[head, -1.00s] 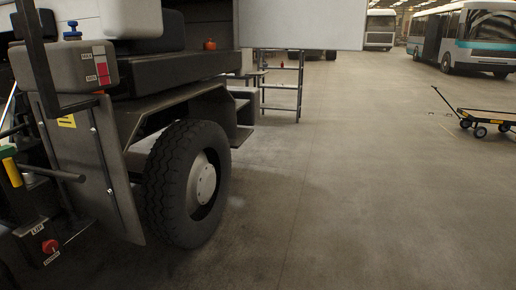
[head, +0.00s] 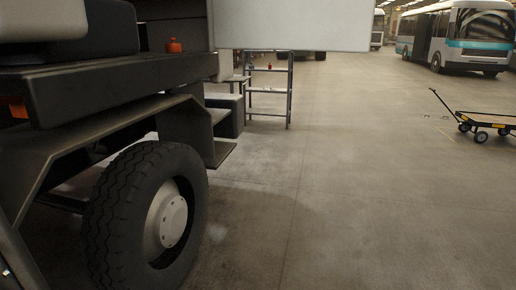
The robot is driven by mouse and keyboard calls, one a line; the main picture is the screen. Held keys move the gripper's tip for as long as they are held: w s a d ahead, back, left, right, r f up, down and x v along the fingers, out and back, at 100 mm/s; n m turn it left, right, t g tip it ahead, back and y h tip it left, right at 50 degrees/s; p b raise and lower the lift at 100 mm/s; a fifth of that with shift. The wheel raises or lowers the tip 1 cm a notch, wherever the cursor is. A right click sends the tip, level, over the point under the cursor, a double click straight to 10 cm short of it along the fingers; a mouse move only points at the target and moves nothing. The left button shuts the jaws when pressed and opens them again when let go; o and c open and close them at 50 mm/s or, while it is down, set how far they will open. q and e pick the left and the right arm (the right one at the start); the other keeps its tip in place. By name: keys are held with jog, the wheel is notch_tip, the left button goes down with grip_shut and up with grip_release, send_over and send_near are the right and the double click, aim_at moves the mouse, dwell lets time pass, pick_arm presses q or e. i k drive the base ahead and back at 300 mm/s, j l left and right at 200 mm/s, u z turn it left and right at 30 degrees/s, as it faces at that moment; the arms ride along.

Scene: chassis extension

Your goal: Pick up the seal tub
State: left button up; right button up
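I cannot pick out a seal tub for certain in the head view. A small orange-red container (head: 174,46) sits on the dark ledge of the vehicle at the upper left. Tiny items, one of them reddish (head: 269,66), stand on a metal shelf rack (head: 270,90) behind the vehicle; they are too small to identify. Neither of my grippers is in view.
A large vehicle wheel (head: 145,220) and dark fender (head: 80,150) fill the left side. A pale panel (head: 290,24) hangs across the top middle. A flatbed cart (head: 490,118) stands at the right, with buses (head: 460,38) behind it. The concrete floor in the middle is clear.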

aim_at(173, 47)
jog(key=i+u, duration=0.15)
jog(key=i, duration=0.5)
jog(key=i+l+u, duration=0.15)
jog(key=i, duration=0.5)
jog(key=i+l+u, duration=0.2)
jog(key=i+u, duration=0.25)
jog(key=i+l+u, duration=0.4)
jog(key=k+j, duration=0.05)
